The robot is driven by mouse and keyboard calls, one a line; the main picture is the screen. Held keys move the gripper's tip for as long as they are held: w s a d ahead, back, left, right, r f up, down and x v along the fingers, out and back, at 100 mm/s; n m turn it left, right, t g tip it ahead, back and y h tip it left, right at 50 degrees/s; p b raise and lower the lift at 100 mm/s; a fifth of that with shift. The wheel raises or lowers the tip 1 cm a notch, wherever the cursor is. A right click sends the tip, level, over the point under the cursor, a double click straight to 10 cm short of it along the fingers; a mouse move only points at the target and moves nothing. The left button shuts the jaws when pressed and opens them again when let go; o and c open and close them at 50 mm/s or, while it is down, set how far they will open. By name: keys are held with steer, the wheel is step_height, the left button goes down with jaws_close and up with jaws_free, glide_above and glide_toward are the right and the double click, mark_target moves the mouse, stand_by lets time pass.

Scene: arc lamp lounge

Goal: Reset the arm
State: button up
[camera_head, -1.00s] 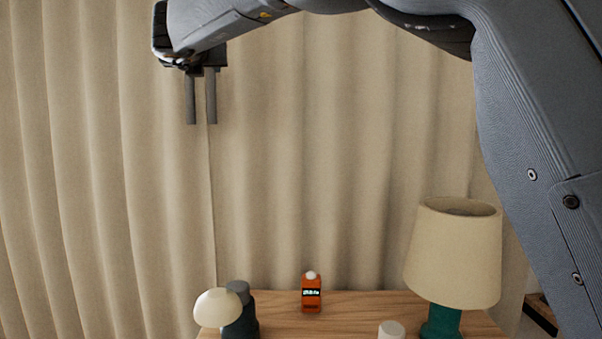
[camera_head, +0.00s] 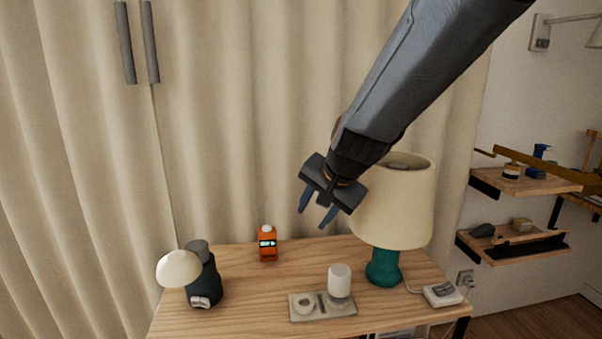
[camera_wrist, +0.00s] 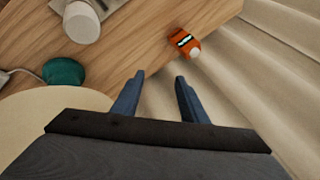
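My arm comes in from the upper right in the head view. My gripper (camera_head: 315,213) hangs above the wooden table, pointing down and slightly left, and overlaps the left edge of the lamp's cream shade (camera_head: 405,205). Its two blue-grey fingers are apart with nothing between them. They also show apart and empty in the wrist view (camera_wrist: 160,78). The wrist view shows an orange device (camera_wrist: 184,41) on the table beyond the right finger. The lamp's teal base (camera_wrist: 63,72) and part of its shade (camera_wrist: 50,112) are at the left there.
The table (camera_head: 240,300) bears a mushroom-like lamp (camera_head: 178,268), a dark bottle-like object (camera_head: 206,280), the orange device (camera_head: 267,243), a tray (camera_head: 322,313) with a white cylinder (camera_head: 339,280), and a white box (camera_head: 442,294). Shelves (camera_head: 525,180) are right. Two grey bars (camera_head: 149,40) are before the curtain.

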steer(key=s+d+f+n+g+h, duration=0.1)
steer(key=s+d+f+n+g, duration=0.1)
steer(key=s+d, duration=0.3)
steer(key=s+d+f+n+g+h+p, duration=0.1)
steer(key=s+d+f, duration=0.4)
steer(key=s, duration=0.6)
steer(key=s+d+f+n+g+h, duration=0.1)
steer(key=s+d+f+n+g, duration=0.2)
steer(key=s+d, duration=0.3)
steer(key=shift+s+f, duration=0.35)
steer(key=shift+s, duration=0.8)
